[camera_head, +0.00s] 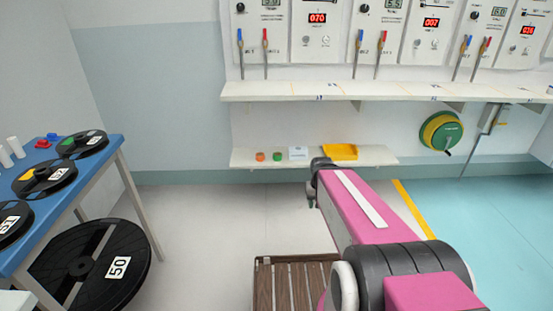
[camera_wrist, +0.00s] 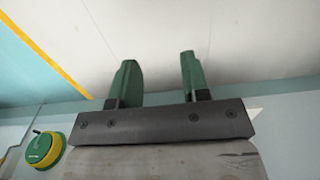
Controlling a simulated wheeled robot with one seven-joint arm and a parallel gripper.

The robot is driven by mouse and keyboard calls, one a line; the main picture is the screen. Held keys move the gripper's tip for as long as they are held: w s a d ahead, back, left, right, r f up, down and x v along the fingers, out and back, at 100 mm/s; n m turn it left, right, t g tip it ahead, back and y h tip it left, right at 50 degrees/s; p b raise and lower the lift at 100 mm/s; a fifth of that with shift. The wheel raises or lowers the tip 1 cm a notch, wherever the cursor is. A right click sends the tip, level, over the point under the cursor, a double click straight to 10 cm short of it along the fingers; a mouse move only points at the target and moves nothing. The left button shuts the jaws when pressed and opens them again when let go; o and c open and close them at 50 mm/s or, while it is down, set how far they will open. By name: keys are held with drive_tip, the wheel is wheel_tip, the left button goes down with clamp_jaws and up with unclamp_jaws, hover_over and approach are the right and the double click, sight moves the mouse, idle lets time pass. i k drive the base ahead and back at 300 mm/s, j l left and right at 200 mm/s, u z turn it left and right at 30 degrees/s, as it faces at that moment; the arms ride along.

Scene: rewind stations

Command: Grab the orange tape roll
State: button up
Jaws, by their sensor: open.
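The orange tape roll (camera_head: 260,157) is small and sits at the left part of the low white shelf (camera_head: 372,156) in the head view. A green roll (camera_head: 277,157) stands just right of it, apart from it. My gripper shows in the wrist view (camera_wrist: 156,82) with two green fingers spread apart and nothing between them. In the head view my pink arm reaches toward the shelf, and its end is right of and nearer than the orange roll. The fingers are mostly hidden there. The orange roll does not show in the wrist view.
A white label card (camera_head: 298,153) and a yellow tray (camera_head: 341,152) share the low shelf. A longer shelf (camera_head: 400,91) runs above it. A blue table (camera_head: 62,177) with black reels stands left. A wooden slatted piece (camera_head: 293,284) is on the floor. A green-yellow reel (camera_head: 441,132) hangs right.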

sight(260, 157)
drive_tip(key=i+j+z, duration=0.15)
drive_tip(key=i+z, duration=0.3)
drive_tip(key=i, duration=0.5)
